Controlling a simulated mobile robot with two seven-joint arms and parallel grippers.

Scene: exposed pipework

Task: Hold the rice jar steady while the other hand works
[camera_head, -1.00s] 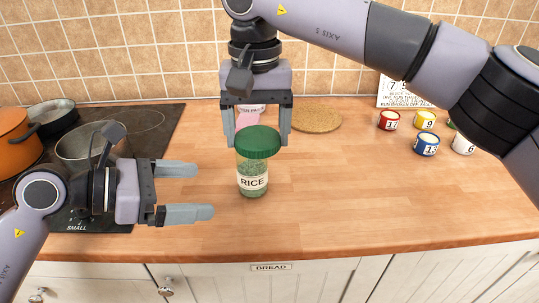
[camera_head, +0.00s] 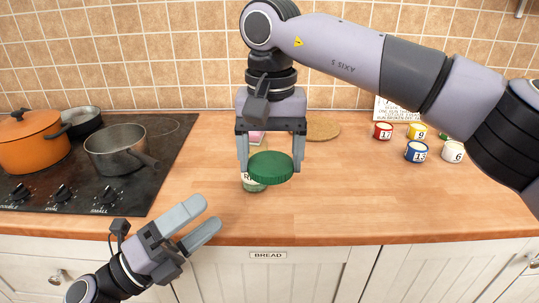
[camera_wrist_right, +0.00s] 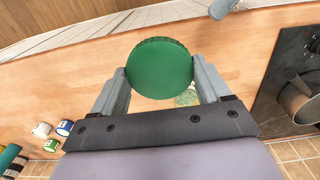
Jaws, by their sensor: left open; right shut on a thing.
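My right gripper (camera_head: 270,172) is shut on the round green lid (camera_head: 270,167), one finger on each side. In the right wrist view the lid (camera_wrist_right: 160,68) sits between the fingers. The rice jar (camera_head: 254,187) stands on the wooden counter, partly hidden behind the lid. The lid looks raised off it toward the camera. A bit of the jar (camera_wrist_right: 187,97) shows past the lid in the right wrist view. My left gripper (camera_head: 212,214) is open and empty at the counter's front edge, left of the jar and apart from it.
A black hob (camera_head: 150,190) with an orange pot (camera_head: 32,145) and a steel saucepan (camera_head: 115,150) is at the left. A cork mat (camera_head: 322,128) and several numbered cans, one red (camera_head: 383,131), stand at the back.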

